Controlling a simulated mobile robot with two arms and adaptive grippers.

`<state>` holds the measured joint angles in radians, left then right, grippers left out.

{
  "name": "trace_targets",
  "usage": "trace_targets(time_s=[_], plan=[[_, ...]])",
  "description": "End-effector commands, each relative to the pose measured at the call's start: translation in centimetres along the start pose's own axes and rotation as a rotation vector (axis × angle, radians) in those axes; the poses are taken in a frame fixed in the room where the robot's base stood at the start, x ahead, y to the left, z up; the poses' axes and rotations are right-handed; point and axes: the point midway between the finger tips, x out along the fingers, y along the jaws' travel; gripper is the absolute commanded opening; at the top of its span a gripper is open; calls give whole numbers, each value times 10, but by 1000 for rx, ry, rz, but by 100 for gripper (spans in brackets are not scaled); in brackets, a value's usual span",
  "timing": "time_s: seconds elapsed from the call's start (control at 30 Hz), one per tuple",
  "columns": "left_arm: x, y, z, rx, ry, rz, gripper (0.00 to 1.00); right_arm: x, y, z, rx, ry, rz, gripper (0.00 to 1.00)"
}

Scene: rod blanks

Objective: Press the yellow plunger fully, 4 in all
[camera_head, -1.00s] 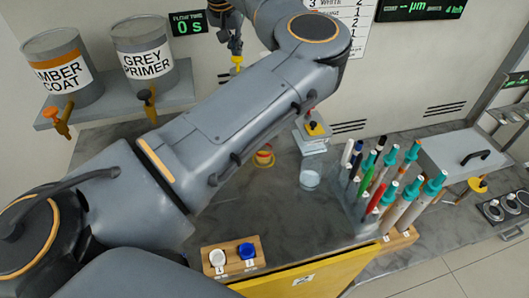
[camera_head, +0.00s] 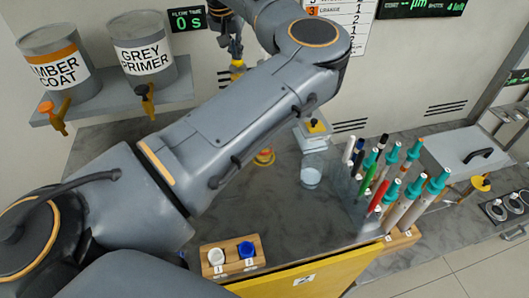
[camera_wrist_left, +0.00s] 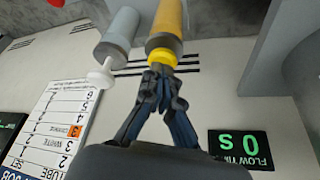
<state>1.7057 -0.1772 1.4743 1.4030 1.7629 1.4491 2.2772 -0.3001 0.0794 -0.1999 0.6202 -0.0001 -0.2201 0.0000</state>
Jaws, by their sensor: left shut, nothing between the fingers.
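The yellow plunger (camera_wrist_left: 162,58) is a short yellow cap at the end of an orange-yellow cylinder (camera_wrist_left: 170,22) in the left wrist view, which is upside down. In the head view the yellow part (camera_head: 237,67) shows just below my left gripper (camera_head: 234,50), partly hidden by it. In the wrist view my left gripper (camera_wrist_left: 160,72) is shut and empty, its fingertips at the plunger's end. They appear to touch it, but I cannot be sure. A grey cylinder with a white plunger (camera_wrist_left: 101,74) stands beside it. My right gripper is not in view.
Two paint cans, Amber Coat (camera_head: 60,68) and Grey Primer (camera_head: 145,52), stand on the wall shelf (camera_head: 175,98). A wall chart (camera_wrist_left: 55,125) and a flow timer display (camera_wrist_left: 240,147) are near the gripper. Several pens stand in a clear holder (camera_head: 352,200). My left arm hides much of the counter.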

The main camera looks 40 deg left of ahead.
Motion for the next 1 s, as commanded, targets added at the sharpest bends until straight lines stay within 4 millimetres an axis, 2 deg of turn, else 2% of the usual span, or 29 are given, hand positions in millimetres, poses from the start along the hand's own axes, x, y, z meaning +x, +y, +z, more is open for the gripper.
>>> trace_targets(time_s=[0.6,1.0], plan=[[-32,0,-14,1,-1,1,0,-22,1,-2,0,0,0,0],[-34,0,-14,0,-1,0,0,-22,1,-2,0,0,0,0]])
